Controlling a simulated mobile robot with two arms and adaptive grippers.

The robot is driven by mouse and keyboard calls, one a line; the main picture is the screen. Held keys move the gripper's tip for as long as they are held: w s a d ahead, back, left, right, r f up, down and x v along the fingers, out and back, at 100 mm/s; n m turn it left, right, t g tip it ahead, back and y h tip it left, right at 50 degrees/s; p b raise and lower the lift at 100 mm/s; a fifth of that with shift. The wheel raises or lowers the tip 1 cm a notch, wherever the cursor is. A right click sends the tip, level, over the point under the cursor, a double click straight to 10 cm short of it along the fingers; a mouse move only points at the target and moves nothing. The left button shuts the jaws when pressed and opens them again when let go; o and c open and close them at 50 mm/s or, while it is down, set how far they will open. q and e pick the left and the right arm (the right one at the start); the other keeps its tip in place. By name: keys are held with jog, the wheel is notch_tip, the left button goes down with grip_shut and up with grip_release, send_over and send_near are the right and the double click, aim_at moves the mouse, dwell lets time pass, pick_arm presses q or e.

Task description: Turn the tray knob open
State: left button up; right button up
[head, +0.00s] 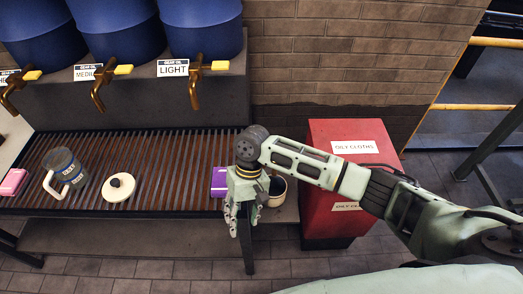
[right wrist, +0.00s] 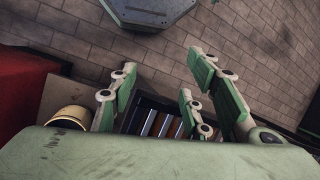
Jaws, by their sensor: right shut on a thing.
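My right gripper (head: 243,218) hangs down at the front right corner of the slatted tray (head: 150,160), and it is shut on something. The fingers hide what they hold; at this spot on the tray edge I take it to be the tray knob, but I cannot see its shape or its turn. In the right wrist view, the fingers (right wrist: 160,85) stand on both sides of the slatted tray (right wrist: 158,125). My left gripper is not in view.
Blue drums with brass taps (head: 194,85) stand behind the tray. A jug (head: 68,170), a white lid (head: 118,187), pink block (head: 13,182) and purple block (head: 218,182) sit on it. A cup (head: 277,190) is right of the gripper, beside a red bin (head: 330,215).

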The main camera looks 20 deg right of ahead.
jog(key=w+d+r+m+t+h, duration=0.1)
jog(key=w+d+r, duration=0.2)
jog(key=w, duration=0.3)
jog(key=w+d+r+m+t+h, duration=0.1)
jog(key=w+d+r, duration=0.3)
jog(key=w, duration=0.3)
jog(key=w+d+r+m+t, duration=0.2)
jog(key=w+d+r, duration=0.2)
jog(key=w, duration=0.2)
jog(key=shift+w+h, duration=0.2)
jog(key=shift+h, duration=0.2)
jog(key=f, duration=0.1)
jog(key=d+f, duration=0.1)
jog(key=f, duration=0.2)
jog(key=shift+w+d, duration=0.2)
jog(key=shift+w, duration=0.2)
jog(key=f, duration=0.4)
jog(key=shift+s+a, duration=0.35)
jog(key=shift+a, duration=0.05)
jog(key=shift+f, duration=0.25)
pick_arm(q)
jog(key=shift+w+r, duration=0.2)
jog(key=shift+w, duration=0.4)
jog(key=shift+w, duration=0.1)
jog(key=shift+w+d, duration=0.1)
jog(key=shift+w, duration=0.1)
pick_arm(e)
grip_shut()
